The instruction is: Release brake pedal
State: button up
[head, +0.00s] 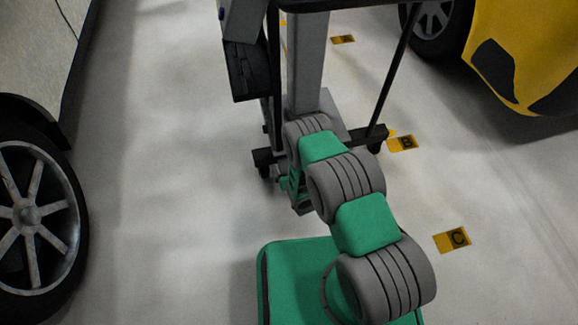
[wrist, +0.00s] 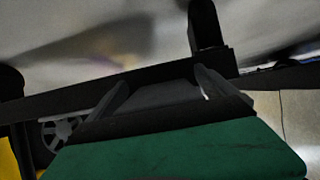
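A grey wheeled stand (head: 305,65) with a dark base and casters stands ahead in the head view. My green and grey arm reaches down to its base, and my gripper's fingers cannot be made out there. In the wrist view my gripper (wrist: 162,91) has its two grey fingers spread apart, close to a long dark bar (wrist: 60,103) of the base. A grey surface shows between the fingers; I cannot tell whether they touch it. A dark upright part (wrist: 206,28) rises beyond the right finger. I cannot clearly pick out the brake pedal; my arm hides part of the base.
A caster (head: 374,144) stands at the base's right end. A light car's wheel (head: 28,215) is at left and a yellow car (head: 530,55) at upper right. Yellow floor markers (head: 452,240) lie to the right. The pale floor (head: 165,200) at left is clear.

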jog(key=p+v, duration=0.3)
jog(key=v, duration=0.3)
jog(key=shift+s+r, duration=0.3)
jog(key=shift+s+d+r, duration=0.1)
jog(key=shift+s+r, duration=0.05)
jog(key=shift+s, duration=0.3)
